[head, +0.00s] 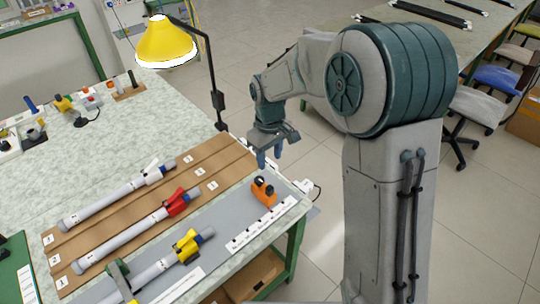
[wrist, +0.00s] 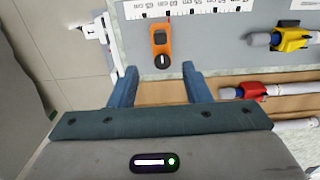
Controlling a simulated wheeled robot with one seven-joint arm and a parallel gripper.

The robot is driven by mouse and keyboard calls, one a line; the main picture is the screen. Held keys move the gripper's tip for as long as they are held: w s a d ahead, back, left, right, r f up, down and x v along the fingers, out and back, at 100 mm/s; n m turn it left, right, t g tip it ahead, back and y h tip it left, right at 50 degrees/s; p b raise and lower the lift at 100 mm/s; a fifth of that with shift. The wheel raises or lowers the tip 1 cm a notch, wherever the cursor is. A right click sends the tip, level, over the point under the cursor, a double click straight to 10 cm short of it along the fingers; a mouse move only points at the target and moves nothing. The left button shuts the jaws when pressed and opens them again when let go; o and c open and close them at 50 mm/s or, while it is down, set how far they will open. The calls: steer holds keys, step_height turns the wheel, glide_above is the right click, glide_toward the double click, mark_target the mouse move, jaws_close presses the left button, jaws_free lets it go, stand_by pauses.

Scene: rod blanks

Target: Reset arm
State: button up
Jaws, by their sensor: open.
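My gripper (head: 270,160) hangs above the right end of the workbench in the head view, its fingers pointing down. In the wrist view its two blue fingers (wrist: 155,85) stand apart with nothing held between them. An orange tool with a black knob (head: 264,190) lies on the grey mat below and beside the gripper. The orange tool also shows in the wrist view (wrist: 161,42), just beyond the fingertips.
The first two are on brown numbered boards (head: 222,152). A yellow lamp (head: 165,42) stands behind. A white ruler strip (head: 262,224) lies near the front edge.

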stand_by(0.4)
steer(key=s+d+r+m+t, duration=0.2)
steer(key=s+d+r+m, duration=0.2)
steer(key=s+d+r, duration=0.5)
steer(key=s+d+m+t, duration=0.1)
steer(key=s+d+m, duration=0.3)
steer(key=s, duration=0.8)
steer(key=d, duration=0.2)
steer(key=shift+s+d+r+m, duration=0.2)
steer(key=shift+d+m, duration=0.1)
steer(key=shift+d, duration=0.1)
steer(key=shift+o, duration=0.3)
stand_by(0.4)
